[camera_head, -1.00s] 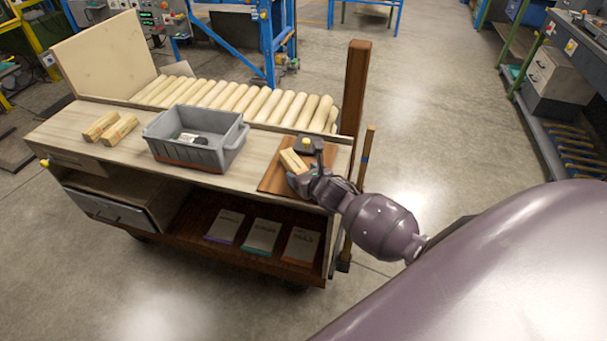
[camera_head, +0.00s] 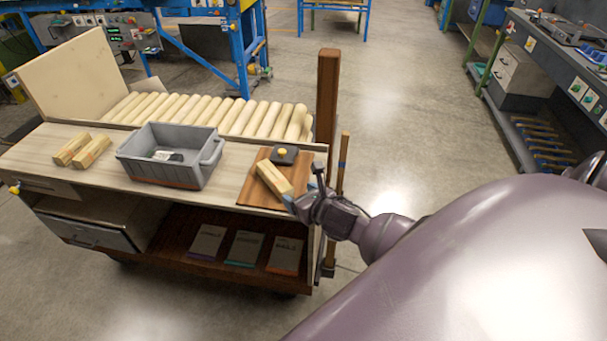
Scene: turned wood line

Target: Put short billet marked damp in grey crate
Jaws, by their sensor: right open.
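A short pale wood billet (camera_head: 274,178) lies at a slant on the brown board (camera_head: 247,190) at the right end of the bench. I cannot read any mark on it. My right gripper (camera_head: 304,189) is open and empty at the board's right front edge, just right of the billet's near end and apart from it as far as I can tell. The grey crate (camera_head: 134,172) stands on the bench to the left of the board, with a small dark and white item (camera_head: 166,156) inside. My left gripper is out of view.
Two more billets (camera_head: 82,150) lie at the bench's left. A dark block with a yellow knob (camera_head: 283,154) sits on the board's back part. Round wood pieces (camera_head: 205,112) line the back. A brown post (camera_head: 327,100) stands at the right. Bare bench separates crate and board.

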